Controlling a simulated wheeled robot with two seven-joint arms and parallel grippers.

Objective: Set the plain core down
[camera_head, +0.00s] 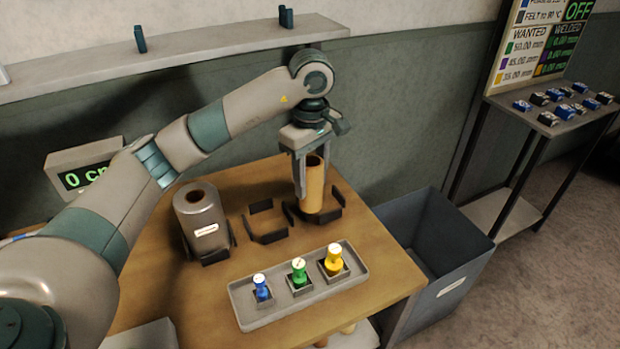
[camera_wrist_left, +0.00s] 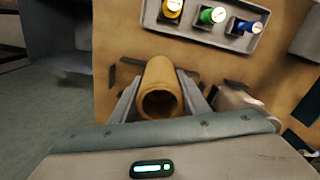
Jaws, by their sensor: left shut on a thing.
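The plain core (camera_head: 314,190) is a bare tan tube, standing upright among the dark brackets (camera_head: 334,213) of the right-hand holder. It also shows in the left wrist view (camera_wrist_left: 160,77), with its open end towards the camera. My left gripper (camera_head: 311,180) points down from above and is shut on the core, one finger on each side. I cannot tell whether the core's lower end touches the table. My right gripper is not in view.
A grey foil roll (camera_head: 199,215) stands in the left holder; the middle holder (camera_head: 266,220) is empty. A tray (camera_head: 300,302) with blue, green and yellow handled dies lies in front. A dark bin (camera_head: 440,255) stands right of the table.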

